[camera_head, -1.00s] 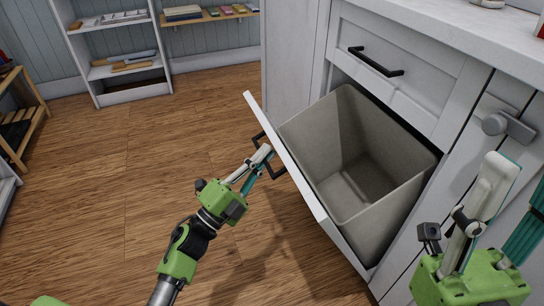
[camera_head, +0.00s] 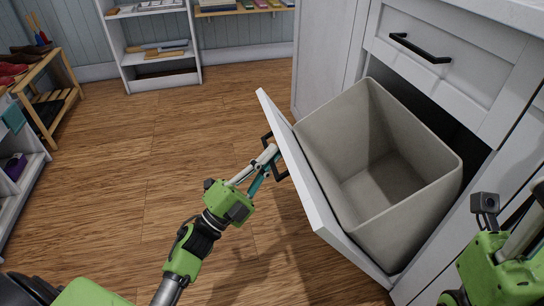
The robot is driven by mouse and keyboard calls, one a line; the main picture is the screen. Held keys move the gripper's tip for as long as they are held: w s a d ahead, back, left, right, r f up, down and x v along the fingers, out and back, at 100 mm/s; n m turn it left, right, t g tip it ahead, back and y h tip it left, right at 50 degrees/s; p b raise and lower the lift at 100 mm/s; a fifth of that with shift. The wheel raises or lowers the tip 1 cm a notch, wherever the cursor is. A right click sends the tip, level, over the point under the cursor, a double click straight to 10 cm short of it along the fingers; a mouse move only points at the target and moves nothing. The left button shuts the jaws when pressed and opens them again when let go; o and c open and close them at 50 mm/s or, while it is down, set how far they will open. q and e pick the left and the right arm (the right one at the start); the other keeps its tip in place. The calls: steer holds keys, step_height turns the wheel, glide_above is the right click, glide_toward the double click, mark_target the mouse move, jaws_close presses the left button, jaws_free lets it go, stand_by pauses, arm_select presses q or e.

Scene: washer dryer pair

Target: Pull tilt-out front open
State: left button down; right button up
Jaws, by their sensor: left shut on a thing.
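The white tilt-out front (camera_head: 312,190) leans well out from the cabinet, its top edge away from the cabinet face. A grey, empty-looking bin (camera_head: 385,165) sits behind it and tilts out with it. My left gripper (camera_head: 268,163) is shut on the black handle (camera_head: 279,172) on the outer face of the front. The fingers partly cover the handle. My right gripper is at the lower right; only its green body and part of its links show, and its fingertips are out of the picture.
A drawer with a black handle (camera_head: 420,48) is shut above the opening. Shelves (camera_head: 160,50) stand at the back wall, and a wooden rack (camera_head: 50,95) with shoes is at the left. The wooden floor (camera_head: 130,170) between is clear.

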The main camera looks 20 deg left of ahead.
arm_select(q)
steer(key=shift+d+f, duration=0.1)
steer(key=c, duration=2.2)
jaws_free()
steer(key=v, duration=1.2)
